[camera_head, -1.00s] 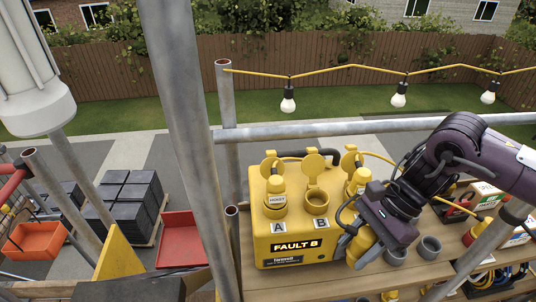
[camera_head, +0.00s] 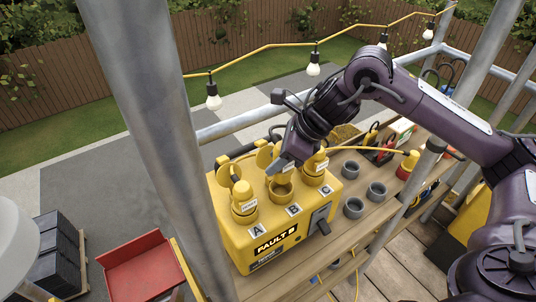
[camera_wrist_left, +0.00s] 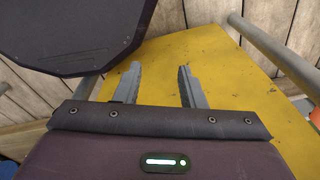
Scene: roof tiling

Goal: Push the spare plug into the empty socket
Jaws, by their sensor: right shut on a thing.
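The yellow box (camera_head: 228,232) stands at the end of the wooden shelf, its display reading FAULT B. Socket A (camera_head: 243,208) and socket C (camera_head: 313,176) each hold a labelled yellow plug. Socket B (camera_head: 281,191) lies between them, with its lid up behind. My right gripper (camera_head: 282,168) is at socket B's mouth, shut on the spare plug, which the jaws mostly hide. I cannot tell whether the plug has entered the socket. My left gripper (camera_wrist_left: 159,72) is open and empty in the left wrist view, above a yellow surface (camera_wrist_left: 215,75).
Grey cups (camera_head: 376,191) stand on the shelf right of the box. A yellow plug with a red base (camera_head: 408,166) stands beyond them. A thick scaffold pole (camera_head: 150,130) rises left of the box. A red tray (camera_head: 145,268) is at lower left.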

